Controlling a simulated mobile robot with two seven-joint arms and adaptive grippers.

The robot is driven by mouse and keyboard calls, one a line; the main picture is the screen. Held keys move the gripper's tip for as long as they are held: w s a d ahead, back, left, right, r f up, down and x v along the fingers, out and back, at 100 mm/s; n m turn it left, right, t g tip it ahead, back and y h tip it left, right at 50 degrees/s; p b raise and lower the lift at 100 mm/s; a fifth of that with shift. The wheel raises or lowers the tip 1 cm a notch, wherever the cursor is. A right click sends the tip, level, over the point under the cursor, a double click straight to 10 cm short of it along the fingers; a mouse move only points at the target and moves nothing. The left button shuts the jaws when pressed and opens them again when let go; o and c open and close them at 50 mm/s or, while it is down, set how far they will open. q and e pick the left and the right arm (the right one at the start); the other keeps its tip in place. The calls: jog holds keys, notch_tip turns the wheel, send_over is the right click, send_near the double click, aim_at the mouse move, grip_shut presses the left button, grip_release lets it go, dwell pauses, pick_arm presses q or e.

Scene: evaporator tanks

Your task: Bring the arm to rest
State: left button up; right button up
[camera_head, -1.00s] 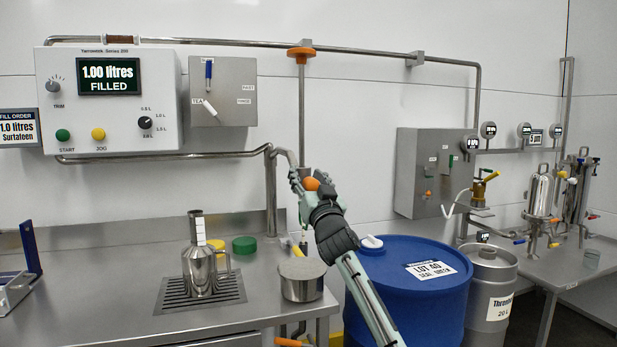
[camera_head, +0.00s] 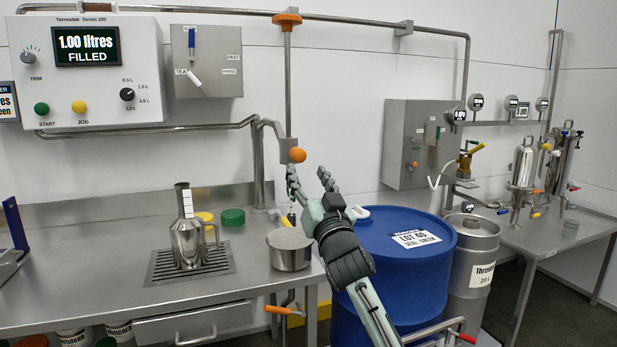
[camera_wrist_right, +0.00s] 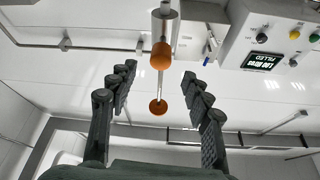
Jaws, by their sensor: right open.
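My right gripper (camera_head: 308,180) is open and empty in the head view, raised in front of the wall above the blue drum. Its fingers point up and away. In the right wrist view the two fingers (camera_wrist_right: 158,98) stand wide apart with nothing between them. An orange ball-shaped knob (camera_head: 297,155) at the end of the steel spout pipe is just beyond the fingertips, apart from them in the head view. The orange knob also shows past the fingers in the wrist view (camera_wrist_right: 161,55). My left gripper is not in view.
A blue drum (camera_head: 405,285) stands under my right arm, beside a steel keg (camera_head: 470,262). A steel jug (camera_head: 187,240) stands on the drain grate, and a steel pot (camera_head: 289,252) near the bench's right end. The filler panel (camera_head: 90,95) reads 1.00 litres, FILLED.

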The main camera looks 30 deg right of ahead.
dwell(0.3)
jog(key=s+a+f+n+g+y, duration=0.1)
jog(key=s+f+g, duration=0.15)
jog(key=f, duration=0.95)
jog(key=s+a+f+n+g, duration=0.15)
jog(key=f+g, duration=0.25)
jog(key=f, duration=0.9)
jog(key=s+f+g+y, duration=0.1)
jog(key=s+f+g, duration=0.2)
jog(key=f, duration=0.9)
jog(key=s+a+f+n+g, duration=0.1)
jog(key=s+a+f+g, duration=0.1)
jog(key=s+f, duration=0.6)
jog(key=s+a+f+n+g+y, duration=0.1)
jog(key=s+f+g, duration=0.3)
jog(key=s+f, duration=0.5)
jog(key=s+a+f+n+g, duration=0.1)
jog(key=s+a+f+g, duration=0.2)
jog(key=s+f, duration=0.6)
jog(key=s, duration=0.2)
jog(key=shift+s+n+y, duration=0.35)
jog(key=shift+s+y, duration=0.05)
jog(key=shift+r+g, duration=0.1)
jog(key=shift+g, duration=0.15)
